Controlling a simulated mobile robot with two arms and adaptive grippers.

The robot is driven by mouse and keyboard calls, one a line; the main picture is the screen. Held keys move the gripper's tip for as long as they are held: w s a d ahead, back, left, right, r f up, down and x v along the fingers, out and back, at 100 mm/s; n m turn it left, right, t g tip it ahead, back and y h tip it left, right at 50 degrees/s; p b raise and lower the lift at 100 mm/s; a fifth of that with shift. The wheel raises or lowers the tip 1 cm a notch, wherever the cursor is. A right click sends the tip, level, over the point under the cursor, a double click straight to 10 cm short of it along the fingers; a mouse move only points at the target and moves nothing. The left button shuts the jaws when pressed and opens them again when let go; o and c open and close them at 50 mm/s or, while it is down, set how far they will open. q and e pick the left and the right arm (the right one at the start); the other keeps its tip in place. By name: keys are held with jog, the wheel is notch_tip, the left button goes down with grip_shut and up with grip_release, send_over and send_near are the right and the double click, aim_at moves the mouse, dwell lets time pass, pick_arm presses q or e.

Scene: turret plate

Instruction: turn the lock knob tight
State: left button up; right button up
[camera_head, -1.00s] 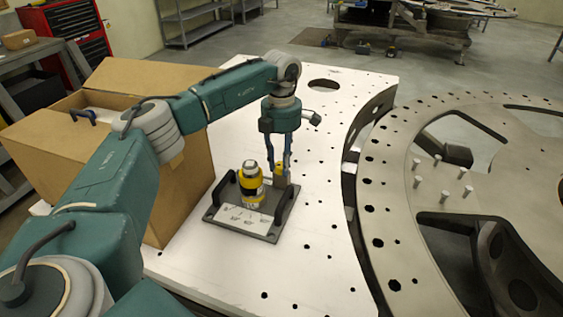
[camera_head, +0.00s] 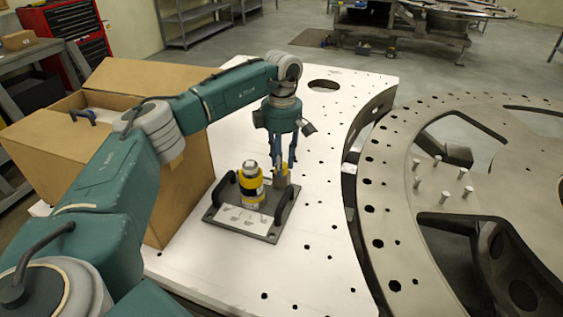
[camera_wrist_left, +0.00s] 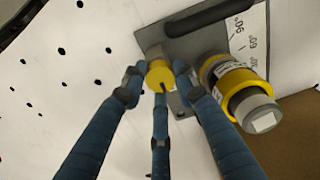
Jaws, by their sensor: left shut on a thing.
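The lock knob, a small yellow cap with a dark slot, shows in the left wrist view (camera_wrist_left: 159,74), on a corner of a grey base plate (camera_wrist_left: 172,44). In the head view it is mostly hidden behind the fingers. My left gripper (camera_head: 282,168) points down over the plate (camera_head: 262,236) from above. Its blue fingers close around the knob, also in the left wrist view (camera_wrist_left: 156,82). A yellow and black cylinder with a silver top (camera_head: 251,182) stands upright beside the knob, apart from the fingers. My right gripper is not in view.
The plate has dark handles at both sides, one close to my fingers (camera_head: 287,202). It lies on a white perforated table (camera_head: 320,250). An open cardboard box (camera_head: 185,190) stands at the left. A large metal ring with pins (camera_head: 390,200) lies at the right.

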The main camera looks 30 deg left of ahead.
pick_arm(q)
jog(key=shift+r, duration=0.15)
jog(key=o, duration=1.1)
jog(key=shift+o, duration=0.2)
notch_tip(320, 180, up, 12)
jog(key=shift+w, duration=0.1)
